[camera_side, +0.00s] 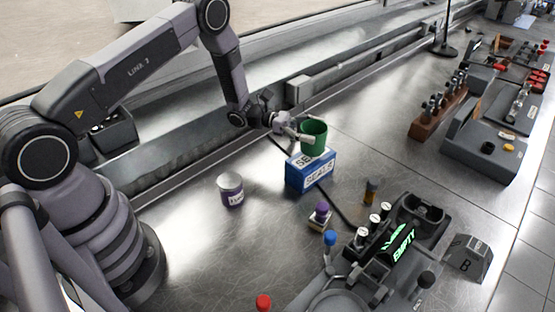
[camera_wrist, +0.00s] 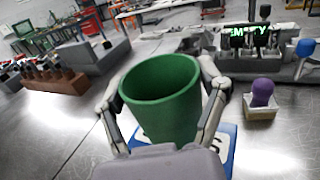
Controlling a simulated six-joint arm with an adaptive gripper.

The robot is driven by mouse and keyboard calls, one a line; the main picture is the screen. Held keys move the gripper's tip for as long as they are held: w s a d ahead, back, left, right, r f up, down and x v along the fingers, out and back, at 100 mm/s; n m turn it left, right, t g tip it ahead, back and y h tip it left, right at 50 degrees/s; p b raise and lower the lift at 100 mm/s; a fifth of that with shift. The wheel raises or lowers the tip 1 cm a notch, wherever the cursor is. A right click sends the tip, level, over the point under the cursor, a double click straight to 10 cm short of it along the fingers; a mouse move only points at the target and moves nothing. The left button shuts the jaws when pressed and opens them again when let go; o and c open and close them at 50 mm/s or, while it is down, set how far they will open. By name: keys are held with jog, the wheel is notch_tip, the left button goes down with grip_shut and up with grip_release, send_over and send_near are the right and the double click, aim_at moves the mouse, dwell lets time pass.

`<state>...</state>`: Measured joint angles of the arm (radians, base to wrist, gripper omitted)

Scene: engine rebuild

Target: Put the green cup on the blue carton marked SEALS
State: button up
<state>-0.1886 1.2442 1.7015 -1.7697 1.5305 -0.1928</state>
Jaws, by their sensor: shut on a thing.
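The green cup (camera_side: 314,137) is upright at the blue carton marked SEALS (camera_side: 311,176) in the side view. Its base is over the carton's top; I cannot tell whether it touches. My gripper (camera_side: 302,137) is shut on the cup from the left side. In the wrist view, the fingers of my gripper (camera_wrist: 165,100) flank the green cup (camera_wrist: 163,105), one on each side. The blue carton (camera_wrist: 226,150) shows beneath it, with part of its white label; the rest is hidden by the cup and gripper.
A labelled tin (camera_side: 231,190) stands left of the carton. A purple-knobbed block (camera_side: 320,216) is in front of it. A device with a green display (camera_side: 398,247) stands front right. A wooden rack (camera_side: 438,113) is at the back right. Bare metal bench lies around the carton.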

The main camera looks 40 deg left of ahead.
jog(key=shift+f, duration=0.95)
jog(key=shift+f, duration=0.1)
jog(key=o, duration=1.1)
jog(key=shift+o, duration=0.2)
